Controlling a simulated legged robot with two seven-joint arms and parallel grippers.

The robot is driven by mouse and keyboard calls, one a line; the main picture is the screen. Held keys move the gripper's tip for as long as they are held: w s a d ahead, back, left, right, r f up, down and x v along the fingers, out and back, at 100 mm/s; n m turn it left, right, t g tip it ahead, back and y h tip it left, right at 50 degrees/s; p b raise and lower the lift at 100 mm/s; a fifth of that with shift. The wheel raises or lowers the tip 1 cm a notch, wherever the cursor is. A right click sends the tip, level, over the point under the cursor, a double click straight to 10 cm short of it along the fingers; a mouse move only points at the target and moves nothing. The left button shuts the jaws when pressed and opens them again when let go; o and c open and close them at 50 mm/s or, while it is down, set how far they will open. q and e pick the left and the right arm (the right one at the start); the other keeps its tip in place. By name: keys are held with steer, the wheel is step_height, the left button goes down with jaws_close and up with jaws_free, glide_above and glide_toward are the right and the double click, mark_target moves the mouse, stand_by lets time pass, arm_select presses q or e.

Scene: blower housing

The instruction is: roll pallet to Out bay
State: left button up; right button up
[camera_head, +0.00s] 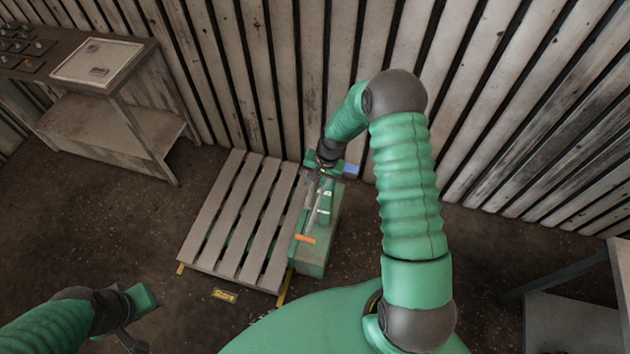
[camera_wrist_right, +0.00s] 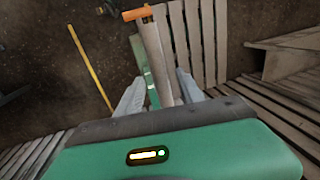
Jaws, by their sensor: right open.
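The slatted wooden pallet (camera_head: 236,229) lies on the floor left of centre in the head view. Beside its right edge is a green unit (camera_head: 313,261) with a grey shaft ending in an orange crossbar (camera_head: 305,239). My right gripper (camera_head: 318,185) is over this unit. In the right wrist view, its open fingers (camera_wrist_right: 158,90) are on either side of the shaft (camera_wrist_right: 155,55), with the orange crossbar (camera_wrist_right: 137,14) beyond; contact cannot be told. My left gripper (camera_head: 138,318) is at the lower left, away from the pallet; its jaws are unclear. No bay marked Out can be made out.
A small yellow floor label (camera_head: 224,295) lies in front of the pallet, near yellow floor strips (camera_head: 283,289). A workbench (camera_head: 120,100) stands at upper left against the slatted wall (camera_head: 250,60). A grey table (camera_head: 575,310) is at lower right. Floor left of the pallet is clear.

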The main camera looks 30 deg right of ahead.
step_height(320, 180, down, 2)
steer(key=shift+w+a+f, duration=0.1)
jaws_close()
stand_by(1.5)
